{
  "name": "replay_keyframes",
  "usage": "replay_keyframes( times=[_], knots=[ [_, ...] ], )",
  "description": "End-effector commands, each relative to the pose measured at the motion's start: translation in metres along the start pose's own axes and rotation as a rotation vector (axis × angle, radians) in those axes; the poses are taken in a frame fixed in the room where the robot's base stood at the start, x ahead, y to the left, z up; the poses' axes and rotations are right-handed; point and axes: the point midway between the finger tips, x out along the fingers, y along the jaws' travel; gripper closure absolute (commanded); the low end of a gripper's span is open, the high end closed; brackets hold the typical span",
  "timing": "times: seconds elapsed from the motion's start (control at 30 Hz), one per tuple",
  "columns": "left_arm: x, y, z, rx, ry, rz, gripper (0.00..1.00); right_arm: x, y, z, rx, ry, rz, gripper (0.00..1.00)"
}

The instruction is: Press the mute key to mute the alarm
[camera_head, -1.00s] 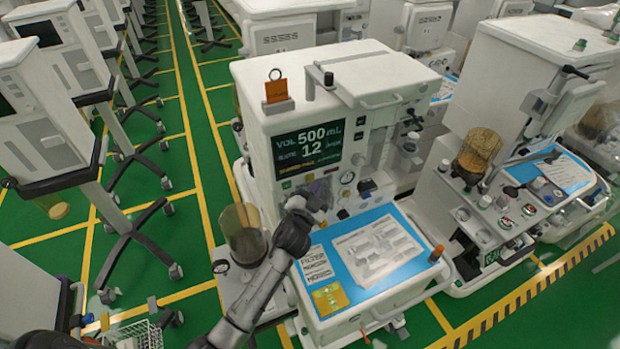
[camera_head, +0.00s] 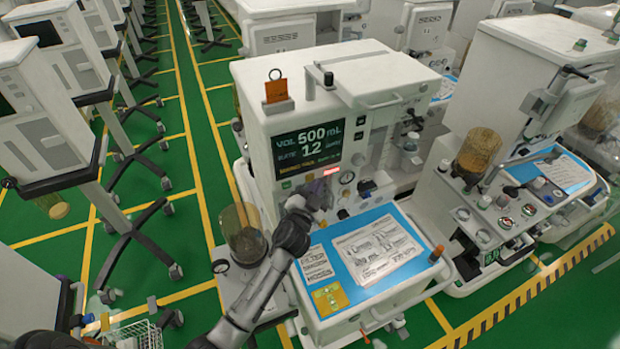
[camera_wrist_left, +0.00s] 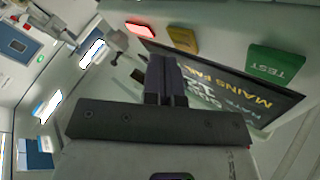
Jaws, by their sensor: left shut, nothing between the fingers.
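The anaesthesia machine's dark screen (camera_head: 308,148) reads 500 mL and 12, with an amber line below. In the left wrist view a row of keys sits beside the screen (camera_wrist_left: 262,112): a glowing red key (camera_wrist_left: 140,28), a yellow key (camera_wrist_left: 182,38) and a green TEST key (camera_wrist_left: 278,64). Only TEST is legible; I cannot read which is the mute key. The red key also glows in the head view (camera_head: 331,171). My left gripper (camera_head: 320,188) is shut and empty, just in front of the key row. Its fingertips (camera_wrist_left: 160,66) appear apart from the keys.
Below the keys, a blue work surface (camera_head: 344,283) holds a printed sheet (camera_head: 376,252). A glass canister (camera_head: 242,235) stands left of it, close to my left arm. A second machine (camera_head: 520,100) stands to the right.

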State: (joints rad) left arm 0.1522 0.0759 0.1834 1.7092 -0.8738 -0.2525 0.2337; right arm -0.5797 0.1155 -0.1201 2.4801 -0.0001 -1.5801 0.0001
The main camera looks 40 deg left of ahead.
Motion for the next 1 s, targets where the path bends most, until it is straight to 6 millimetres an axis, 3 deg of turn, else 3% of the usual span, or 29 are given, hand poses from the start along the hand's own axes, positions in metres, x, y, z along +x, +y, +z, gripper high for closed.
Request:
replay_keyframes(
  times=[1.0],
  knots=[
    [0.0072, -0.0055, 0.0049, 0.001, 0.001, 0.0, 1.0, 0.0006, 0.0026, 0.0008, -0.009, -0.002, 0.007, 0.57]
  ],
)
